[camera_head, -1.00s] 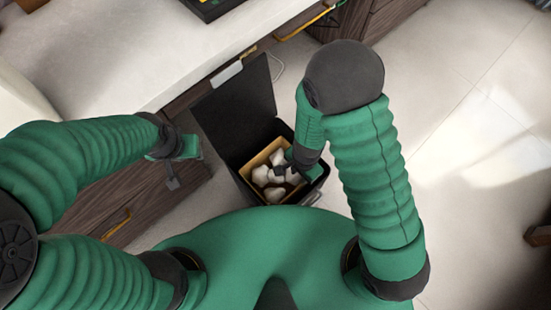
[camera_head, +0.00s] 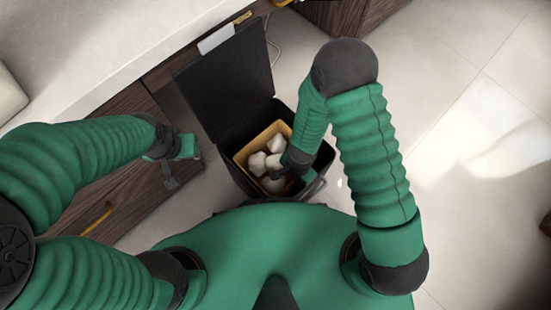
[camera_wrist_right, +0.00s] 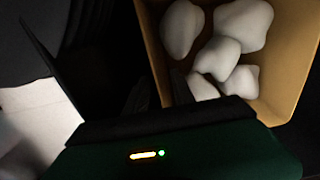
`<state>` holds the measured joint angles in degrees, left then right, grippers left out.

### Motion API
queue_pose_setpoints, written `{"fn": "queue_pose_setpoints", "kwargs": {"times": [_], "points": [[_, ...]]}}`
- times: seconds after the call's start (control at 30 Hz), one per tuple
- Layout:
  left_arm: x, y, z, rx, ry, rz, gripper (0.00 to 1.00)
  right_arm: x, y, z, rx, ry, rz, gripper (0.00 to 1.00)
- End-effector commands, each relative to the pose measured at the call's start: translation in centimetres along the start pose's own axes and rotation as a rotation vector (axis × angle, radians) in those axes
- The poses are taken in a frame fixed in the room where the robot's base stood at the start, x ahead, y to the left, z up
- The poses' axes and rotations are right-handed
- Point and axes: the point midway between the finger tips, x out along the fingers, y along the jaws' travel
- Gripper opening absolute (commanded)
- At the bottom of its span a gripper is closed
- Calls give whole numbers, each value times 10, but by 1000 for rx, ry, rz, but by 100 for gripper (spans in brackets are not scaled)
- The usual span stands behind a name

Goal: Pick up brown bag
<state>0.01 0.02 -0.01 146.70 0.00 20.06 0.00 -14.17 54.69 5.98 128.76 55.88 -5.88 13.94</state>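The brown bag (camera_head: 240,158) shows as an open tan-brown, box-shaped liner inside a black bin (camera_head: 233,176). Several white crumpled lumps (camera_head: 257,163) lie in it. In the right wrist view, the bag's side wall (camera_wrist_right: 153,40) and lumps (camera_wrist_right: 240,25) fill the upper right. My right gripper (camera_head: 284,170) reaches down at the right part of the bin opening, over the bag. In the wrist view its dark fingers (camera_wrist_right: 158,92) are beside the bag's near left wall; contact and gap are too dark to tell. My left gripper (camera_head: 170,180) is left of the bin, apart from it; its finger opening is unclear.
The bin's black lid (camera_head: 225,90) stands open toward the desk. The white-topped desk (camera_head: 110,60) with wooden drawers (camera_head: 140,160) runs along the left. A white cable (camera_head: 272,55) lies behind the bin. Pale floor (camera_head: 450,90) on the right is clear.

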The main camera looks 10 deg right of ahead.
Motion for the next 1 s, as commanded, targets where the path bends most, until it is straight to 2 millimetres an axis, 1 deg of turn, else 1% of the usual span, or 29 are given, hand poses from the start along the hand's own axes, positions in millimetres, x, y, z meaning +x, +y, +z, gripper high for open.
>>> {"fn": "queue_pose_setpoints", "kwargs": {"times": [0.17,0.27,0.4,1.0], "points": [[-1,0,-1,0,1,0,36,0,0,0,0,1,0,30],[-1,0,-1,0,1,0,36,0,0,0,0,1,0,18],[-1,0,-1,0,1,0,36,0,0,0,0,1,0,0],[-1,0,0,0,1,0,36,0,0,0,1,1,0,0]]}}
